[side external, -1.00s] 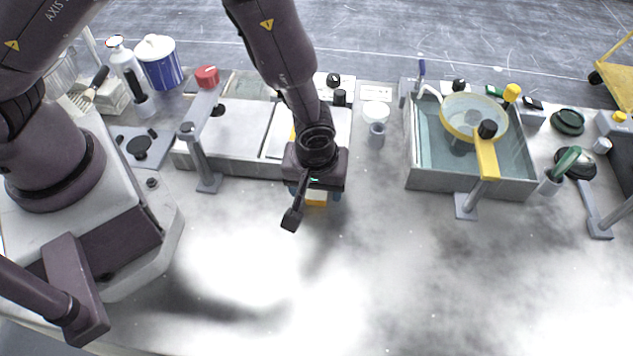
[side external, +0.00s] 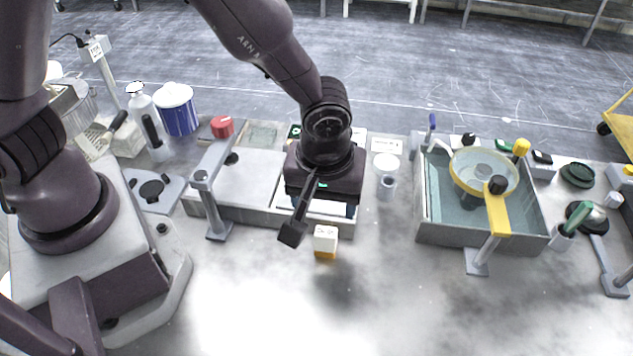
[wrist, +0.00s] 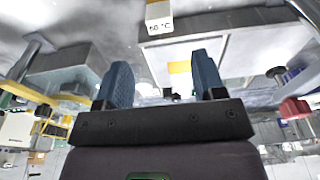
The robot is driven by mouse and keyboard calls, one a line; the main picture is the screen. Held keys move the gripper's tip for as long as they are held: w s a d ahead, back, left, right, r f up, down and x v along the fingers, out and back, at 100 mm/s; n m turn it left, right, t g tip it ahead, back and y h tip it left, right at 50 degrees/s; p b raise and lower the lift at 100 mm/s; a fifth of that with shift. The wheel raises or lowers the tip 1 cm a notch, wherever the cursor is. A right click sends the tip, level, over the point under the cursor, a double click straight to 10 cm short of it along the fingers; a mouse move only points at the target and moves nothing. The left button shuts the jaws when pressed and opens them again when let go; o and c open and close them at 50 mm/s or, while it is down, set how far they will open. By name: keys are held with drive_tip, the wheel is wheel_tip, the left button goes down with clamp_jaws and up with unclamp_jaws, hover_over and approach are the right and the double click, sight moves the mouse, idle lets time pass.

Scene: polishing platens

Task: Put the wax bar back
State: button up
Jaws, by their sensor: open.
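A small block, white above and yellow-orange below, which I take to be the wax bar (side external: 325,240), stands on the pale worktop just in front of the long grey platen unit. In the wrist view the white block (wrist: 158,19) shows at the top edge, with "60 °C" printed on it. My gripper (side external: 322,207) is above the right part of that unit, behind the block and apart from it. In the wrist view, the two blue fingers of my gripper (wrist: 163,68) are spread with nothing held between them. My wrist hides part of the unit.
The grey platen unit (side external: 250,182) has a post (side external: 208,205) at its front left. A water basin (side external: 435,225) with a yellow-rimmed bowl (side external: 483,172) stands to the right. A white-lidded jar (side external: 387,170) stands between. The front worktop is clear.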

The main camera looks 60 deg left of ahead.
drive_tip(key=s+a+r+m+t, duration=0.1)
drive_tip(key=s+a+r+m, duration=0.2)
drive_tip(key=a+r, duration=0.2)
drive_tip(key=s+a+r+m+t, duration=0.2)
drive_tip(key=s+a+r+m, duration=0.1)
drive_tip(key=r, duration=0.6)
drive_tip(key=s+a+r+m+t+h, duration=0.1)
drive_tip(key=s+a+r+m, duration=0.2)
drive_tip(key=s+a+r, duration=0.2)
wheel_tip(320, 180, up, 3)
drive_tip(key=a, duration=0.2)
drive_tip(key=shift+s+a+f, duration=0.15)
drive_tip(key=shift+a, duration=0.25)
